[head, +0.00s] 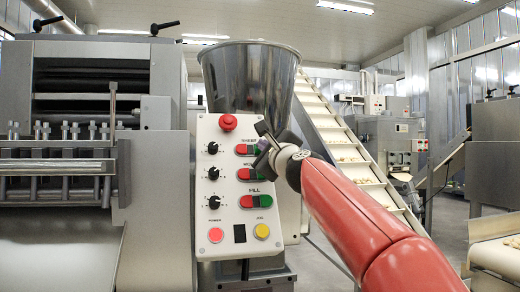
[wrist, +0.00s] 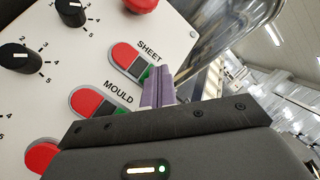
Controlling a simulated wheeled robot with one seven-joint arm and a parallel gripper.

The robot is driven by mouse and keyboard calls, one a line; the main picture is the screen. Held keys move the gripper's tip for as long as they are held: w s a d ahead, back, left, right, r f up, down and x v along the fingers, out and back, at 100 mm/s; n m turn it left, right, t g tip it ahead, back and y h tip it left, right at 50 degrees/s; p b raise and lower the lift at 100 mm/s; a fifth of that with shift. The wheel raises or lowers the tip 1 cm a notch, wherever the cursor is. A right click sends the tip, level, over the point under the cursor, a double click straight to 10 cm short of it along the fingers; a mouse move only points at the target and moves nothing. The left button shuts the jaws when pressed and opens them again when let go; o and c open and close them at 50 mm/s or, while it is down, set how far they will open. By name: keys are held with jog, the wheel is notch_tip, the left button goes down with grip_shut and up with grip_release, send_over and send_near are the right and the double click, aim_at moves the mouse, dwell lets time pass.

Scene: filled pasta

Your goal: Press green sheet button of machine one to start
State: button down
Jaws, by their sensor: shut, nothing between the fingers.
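The white control panel (head: 228,190) of the machine faces me in the head view. Its SHEET button pair (head: 242,149) has a red left half and a green right half. In the wrist view the SHEET red half (wrist: 124,54) is clear, and the green half (wrist: 144,73) is partly hidden by my fingers. My gripper (head: 262,146) is in front of the panel at the SHEET row. In the wrist view its purple fingers (wrist: 158,86) are shut and empty, with their tips at the green half. I cannot tell whether they touch it.
Below SHEET are the MOULD pair (wrist: 98,106) and the FILL pair (head: 256,200). A red mushroom button (head: 228,123) tops the panel, with black knobs (head: 213,148) at left. A steel hopper (head: 245,75) stands behind; a sloping conveyor (head: 335,125) runs at right.

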jog(key=shift+s+d+r, duration=0.15)
jog(key=shift+s+r, duration=0.15)
jog(key=shift+s, duration=0.2)
jog(key=shift+s+r, duration=0.1)
jog(key=s, duration=0.1)
jog(key=s+r+p, duration=0.1)
jog(key=s+d+r, duration=0.1)
jog(key=s, duration=0.1)
jog(key=shift+d+r, duration=0.1)
jog(key=shift+r, duration=0.15)
dwell(0.6)
